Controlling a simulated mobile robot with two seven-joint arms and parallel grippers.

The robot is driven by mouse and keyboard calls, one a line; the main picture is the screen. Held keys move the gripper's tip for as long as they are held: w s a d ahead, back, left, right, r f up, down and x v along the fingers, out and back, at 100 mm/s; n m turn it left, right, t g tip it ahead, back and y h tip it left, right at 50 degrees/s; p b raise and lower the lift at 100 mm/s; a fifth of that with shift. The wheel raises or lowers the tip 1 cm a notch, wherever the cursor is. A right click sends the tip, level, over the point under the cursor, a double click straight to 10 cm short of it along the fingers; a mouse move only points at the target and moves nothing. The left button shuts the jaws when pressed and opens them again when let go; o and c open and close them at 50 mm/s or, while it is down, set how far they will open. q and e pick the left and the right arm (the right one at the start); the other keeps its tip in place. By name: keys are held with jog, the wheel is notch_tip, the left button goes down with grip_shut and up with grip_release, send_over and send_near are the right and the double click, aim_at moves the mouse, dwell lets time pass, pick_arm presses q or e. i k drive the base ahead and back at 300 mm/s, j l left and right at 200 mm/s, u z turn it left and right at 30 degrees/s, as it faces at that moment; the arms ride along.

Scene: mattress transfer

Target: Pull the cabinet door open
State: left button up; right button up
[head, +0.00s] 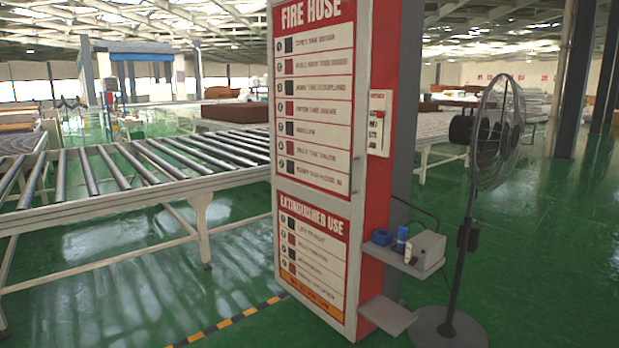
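A tall red cabinet (383,200) stands upright in the middle of the head view. Its front door (354,185) faces left and carries white panels headed "FIRE HOSE" and "EXTINGUISHER USE". The door looks closed, flush with the cabinet. A small light handle or latch seems to show at the door's right edge, but it is too small to be sure. Neither of my grippers is in view.
A roller conveyor (120,172) runs behind the cabinet on the left. A black pedestal fan (497,135) stands close on the right. A small shelf (408,262) with a white box (428,248) juts from the cabinet's right side. Green floor (545,270) is clear at the right.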

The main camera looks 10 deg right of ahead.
aim_at(319, 52)
jog(key=i+l+z, duration=0.1)
jog(key=z, duration=0.5)
jog(key=i+z, duration=0.3)
jog(key=i, duration=0.2)
jog(key=i+z, duration=0.3)
jog(key=i, duration=0.2)
